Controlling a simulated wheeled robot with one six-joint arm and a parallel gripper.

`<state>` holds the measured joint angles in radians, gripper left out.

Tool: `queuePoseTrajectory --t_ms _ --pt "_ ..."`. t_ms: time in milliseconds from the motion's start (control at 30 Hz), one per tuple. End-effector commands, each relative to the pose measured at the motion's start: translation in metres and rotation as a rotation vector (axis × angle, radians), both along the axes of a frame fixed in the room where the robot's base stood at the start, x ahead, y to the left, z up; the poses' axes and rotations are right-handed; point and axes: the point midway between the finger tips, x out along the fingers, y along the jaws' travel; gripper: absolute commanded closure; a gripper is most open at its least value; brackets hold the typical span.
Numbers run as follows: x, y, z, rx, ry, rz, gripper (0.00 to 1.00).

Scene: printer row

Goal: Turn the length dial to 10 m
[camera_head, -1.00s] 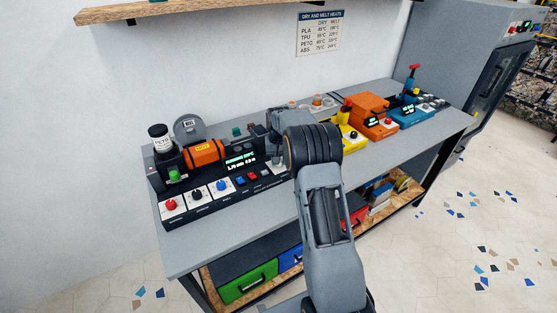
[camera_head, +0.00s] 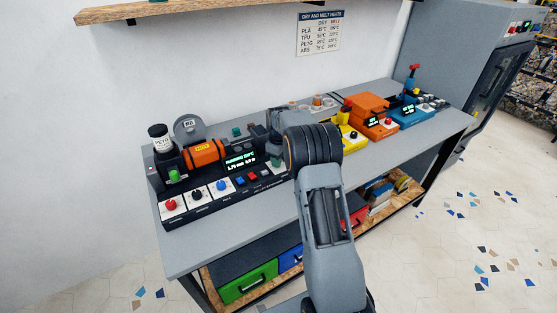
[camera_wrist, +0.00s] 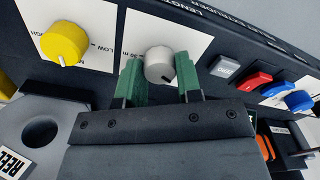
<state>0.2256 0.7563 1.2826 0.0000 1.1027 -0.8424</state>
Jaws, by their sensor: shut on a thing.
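The length dial (camera_wrist: 158,64) is a light grey knob on a white plate, under the upside-down word LENGTH in the wrist view. My gripper (camera_wrist: 160,80) has its green fingertips on either side of this knob and is shut on it. A dark pointer mark on the knob points to the lower right of the wrist view. A scale label ending in "0 m" shows left of the knob, partly hidden by a finger; the other scale marks are hidden. In the head view my arm hides the dial.
A yellow knob (camera_wrist: 64,43) sits left of the dial in the wrist view; a grey button (camera_wrist: 224,68), red button (camera_wrist: 252,82) and blue knob (camera_wrist: 298,101) sit right. The extruder's display (camera_head: 241,160) is lit. A yellow machine (camera_head: 349,137) stands close right of my arm.

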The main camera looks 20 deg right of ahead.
Motion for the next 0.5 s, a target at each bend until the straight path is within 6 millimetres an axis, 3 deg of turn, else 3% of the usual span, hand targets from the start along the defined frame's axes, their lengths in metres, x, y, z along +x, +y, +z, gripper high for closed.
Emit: queuePoseTrajectory --t_ms 500 --pt "-0.0004 0.0000 -0.0002 0.000 0.001 0.264 0.91"
